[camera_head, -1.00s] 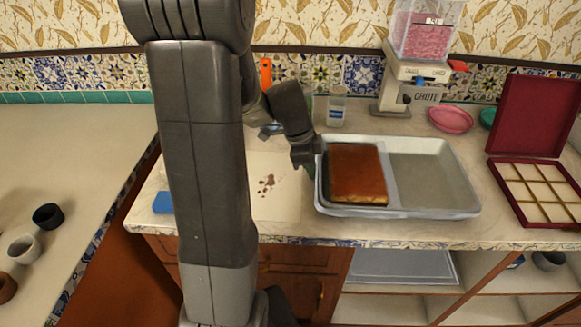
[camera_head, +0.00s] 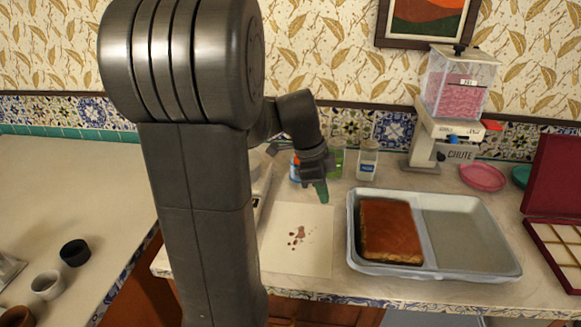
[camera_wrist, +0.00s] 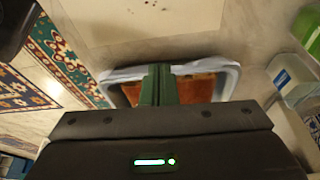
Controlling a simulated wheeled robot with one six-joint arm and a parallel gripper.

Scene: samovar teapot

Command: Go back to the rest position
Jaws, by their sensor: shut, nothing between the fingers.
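My gripper (camera_head: 321,191) is in the head view above the back of the counter, between the stained paper sheet and the jars. Its green fingers point down and are together, with nothing between them. They also show shut in the wrist view (camera_wrist: 158,84). The blue-grey tray (camera_head: 437,272) stands to the right of my gripper, apart from it. A brown cake slab (camera_head: 388,230) lies in the tray's left compartment, and the right compartment is empty. My arm hides part of the counter's left end.
A white sheet (camera_head: 297,254) with brown spots lies left of the tray. Behind are a glass jar (camera_head: 367,160), a green container (camera_head: 337,158) and a pink-filled dispenser (camera_head: 458,97). A pink plate (camera_head: 482,177) and an open red box (camera_head: 560,243) are right. Cups (camera_head: 47,284) stand on the left counter.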

